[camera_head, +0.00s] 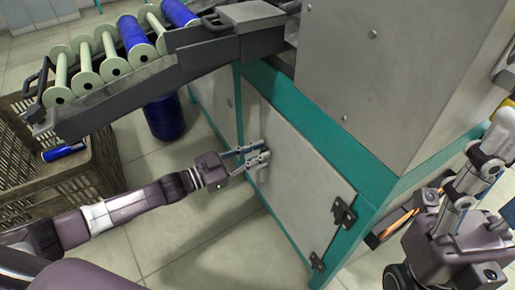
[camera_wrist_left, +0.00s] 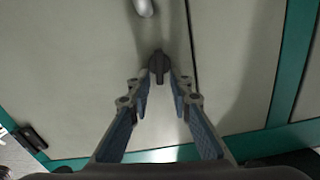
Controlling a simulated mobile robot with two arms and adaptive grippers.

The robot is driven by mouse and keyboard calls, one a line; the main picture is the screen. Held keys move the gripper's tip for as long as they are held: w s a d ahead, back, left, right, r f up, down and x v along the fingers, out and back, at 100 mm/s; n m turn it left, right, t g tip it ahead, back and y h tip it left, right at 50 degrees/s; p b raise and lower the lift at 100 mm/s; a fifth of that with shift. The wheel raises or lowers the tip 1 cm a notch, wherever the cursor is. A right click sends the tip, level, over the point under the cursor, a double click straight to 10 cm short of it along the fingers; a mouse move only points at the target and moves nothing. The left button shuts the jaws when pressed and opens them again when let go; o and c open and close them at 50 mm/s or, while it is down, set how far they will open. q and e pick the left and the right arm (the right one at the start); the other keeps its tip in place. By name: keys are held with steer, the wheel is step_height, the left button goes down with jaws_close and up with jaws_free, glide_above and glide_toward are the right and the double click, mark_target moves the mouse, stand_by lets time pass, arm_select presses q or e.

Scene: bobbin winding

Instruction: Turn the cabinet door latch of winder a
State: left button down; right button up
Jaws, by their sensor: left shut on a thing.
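The teal-framed winder cabinet has a pale grey door (camera_head: 292,180), which looks closed in the head view. The door latch (camera_wrist_left: 159,66) is a small dark knob in the wrist view, beside the dark door seam. My left gripper (camera_head: 258,154) is at the door's left edge. In the wrist view my left gripper (camera_wrist_left: 160,82) has one finger on either side of the latch and is shut on it. In the head view the fingers hide most of the latch. My right gripper (camera_head: 474,170) is at the right, away from the door, and its finger gap is unclear.
A bobbin rack (camera_head: 180,75) with pale and blue bobbins juts out above the left side. A brown crate (camera_head: 85,180) stands on the floor below it. Black hinges (camera_head: 342,213) sit on the door's right edge. Tiled floor is open in front of the cabinet.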

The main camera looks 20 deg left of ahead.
arm_select(q)
steer(key=shift+s+d+f+m+p, duration=0.2)
steer(key=shift+f+m+p, duration=0.15)
steer(key=shift+m, duration=2.3)
steer(key=shift+s+d+f+m+p, duration=0.15)
steer(key=shift+f+m+p, duration=0.2)
steer(key=shift+m, duration=2.25)
steer(key=shift+s+d+f+m+p, duration=0.2)
steer(key=shift+m+p, duration=0.2)
steer(key=shift+m, duration=2.25)
steer(key=c, duration=2.1)
jaws_free()
steer(key=shift+a, duration=0.1)
steer(key=v, duration=1.1)
steer(key=shift+s+a, duration=0.25)
steer(key=shift+s, duration=0.05)
